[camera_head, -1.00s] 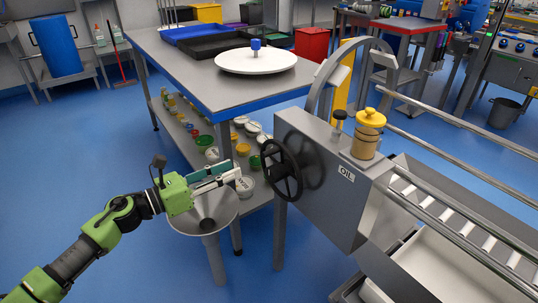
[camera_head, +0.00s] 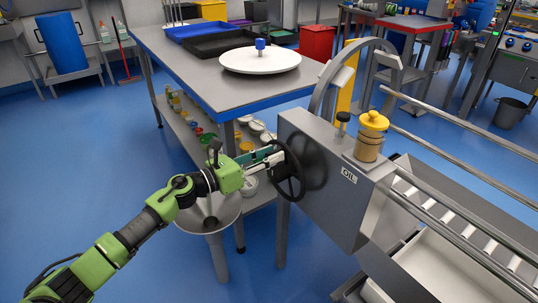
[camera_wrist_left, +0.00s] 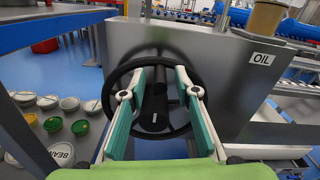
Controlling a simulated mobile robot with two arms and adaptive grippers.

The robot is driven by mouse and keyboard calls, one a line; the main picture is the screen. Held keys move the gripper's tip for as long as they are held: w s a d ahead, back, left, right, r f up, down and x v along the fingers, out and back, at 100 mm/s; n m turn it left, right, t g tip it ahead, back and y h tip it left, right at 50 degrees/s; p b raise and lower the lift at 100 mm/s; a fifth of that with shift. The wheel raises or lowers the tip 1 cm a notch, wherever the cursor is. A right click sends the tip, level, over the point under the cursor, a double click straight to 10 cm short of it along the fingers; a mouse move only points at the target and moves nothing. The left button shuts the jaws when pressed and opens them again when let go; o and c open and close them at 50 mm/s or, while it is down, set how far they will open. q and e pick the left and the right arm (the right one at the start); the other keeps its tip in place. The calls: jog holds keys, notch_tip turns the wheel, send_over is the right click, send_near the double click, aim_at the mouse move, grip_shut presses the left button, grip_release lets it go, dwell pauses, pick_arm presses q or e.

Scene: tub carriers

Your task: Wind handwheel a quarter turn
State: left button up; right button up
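The black handwheel (camera_head: 299,188) is mounted upright on the left face of the grey machine housing marked OIL. It also shows in the left wrist view (camera_wrist_left: 114,75), straight ahead, with its dark hub (camera_wrist_left: 154,105) in the middle. My left gripper (camera_head: 273,157) is at the wheel's upper left part in the head view. In the wrist view the gripper (camera_wrist_left: 161,72) is open, its green-padded fingers apart on either side of the hub. The fingers hide parts of the rim. I cannot tell whether they touch the wheel. My right gripper is not in view.
A yellow-capped oil jar (camera_head: 370,137) stands on the housing. A grey funnel-shaped stand (camera_head: 208,218) is below my left arm. A steel table (camera_head: 235,92) with a white turntable (camera_head: 260,61) is behind, with tubs on its lower shelf. Blue floor at left is clear.

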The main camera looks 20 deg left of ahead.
pick_arm(q)
grip_shut()
jog(key=shift+w+a+n, duration=0.15)
jog(key=shift+a+n, duration=0.1)
jog(key=shift+n, duration=0.15)
